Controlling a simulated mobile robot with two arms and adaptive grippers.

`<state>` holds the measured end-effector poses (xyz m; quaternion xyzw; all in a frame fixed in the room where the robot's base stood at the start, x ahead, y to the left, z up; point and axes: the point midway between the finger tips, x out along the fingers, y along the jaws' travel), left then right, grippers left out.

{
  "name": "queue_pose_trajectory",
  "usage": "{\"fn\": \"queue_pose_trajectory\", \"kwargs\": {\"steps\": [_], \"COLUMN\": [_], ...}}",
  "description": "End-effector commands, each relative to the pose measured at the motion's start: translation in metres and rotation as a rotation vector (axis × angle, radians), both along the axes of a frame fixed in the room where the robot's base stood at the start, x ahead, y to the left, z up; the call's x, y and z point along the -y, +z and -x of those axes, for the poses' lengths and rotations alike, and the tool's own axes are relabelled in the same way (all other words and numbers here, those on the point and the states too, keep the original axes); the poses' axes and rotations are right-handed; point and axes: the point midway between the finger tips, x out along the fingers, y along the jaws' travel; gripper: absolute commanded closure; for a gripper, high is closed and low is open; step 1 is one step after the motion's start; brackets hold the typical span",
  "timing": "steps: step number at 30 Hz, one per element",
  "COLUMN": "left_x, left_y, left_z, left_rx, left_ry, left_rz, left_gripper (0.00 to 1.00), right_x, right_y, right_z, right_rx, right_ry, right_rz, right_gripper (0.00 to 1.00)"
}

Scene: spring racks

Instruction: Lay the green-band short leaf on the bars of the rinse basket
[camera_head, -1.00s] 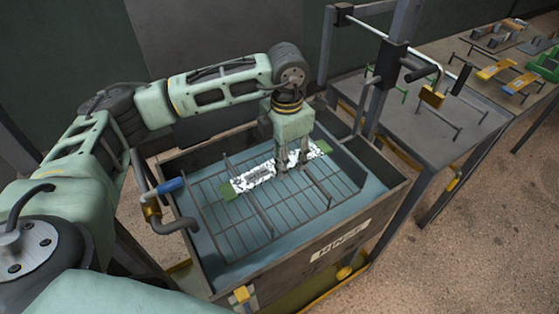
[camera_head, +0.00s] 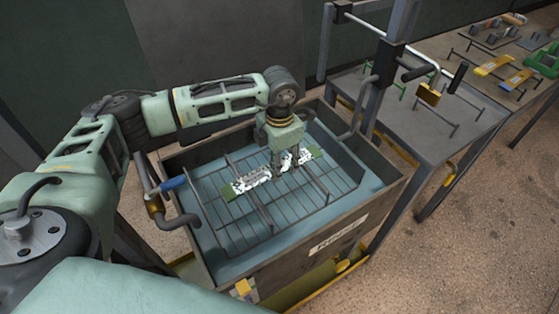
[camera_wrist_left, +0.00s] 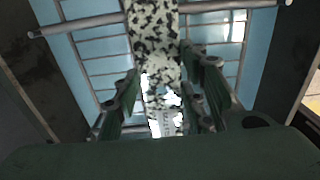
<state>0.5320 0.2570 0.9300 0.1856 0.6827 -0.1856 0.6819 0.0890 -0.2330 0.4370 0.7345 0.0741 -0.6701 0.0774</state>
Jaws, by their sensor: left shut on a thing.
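The green-band short leaf (camera_head: 252,177) is a speckled black-and-white strip with green ends. It lies along or just over the bars of the rinse basket (camera_head: 229,219); I cannot tell whether it touches them. My left gripper (camera_head: 288,165) points down at the leaf near its right part and is shut on it. In the left wrist view the leaf (camera_wrist_left: 155,45) runs between the two fingers (camera_wrist_left: 160,105), with basket bars (camera_wrist_left: 85,24) beyond it. My right gripper is not in view.
The basket sits in a rinse tank (camera_head: 335,240) of blue liquid with raised walls. To the right is a grey table (camera_head: 425,115) with a metal post, and another table holds several coloured leaves (camera_head: 494,65).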

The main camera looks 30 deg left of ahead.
Motion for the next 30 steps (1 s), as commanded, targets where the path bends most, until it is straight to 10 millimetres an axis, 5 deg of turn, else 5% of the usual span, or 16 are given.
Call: {"fn": "queue_pose_trajectory", "kwargs": {"steps": [8, 9, 15, 30], "left_x": [0.0, 0.0, 0.0, 0.0], "left_y": [-0.007, -0.009, -0.008, 0.007], "left_z": [-0.001, 0.0, 0.0, 0.0], "left_rx": [0.003, 0.0, 0.0, 0.001], "left_ry": [0.0, 0.0, 0.0, 0.0], "left_rz": [0.002, 0.0, 0.0, 0.001], "left_gripper": [1.0, 0.61, 0.43, 0.43], "right_x": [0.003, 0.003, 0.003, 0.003], "right_y": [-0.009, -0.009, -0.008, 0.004], "right_z": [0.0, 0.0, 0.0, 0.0], "right_rx": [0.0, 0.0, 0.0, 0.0], "right_ry": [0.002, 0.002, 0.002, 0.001], "right_rz": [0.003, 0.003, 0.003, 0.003], "right_gripper": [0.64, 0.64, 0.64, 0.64]}}
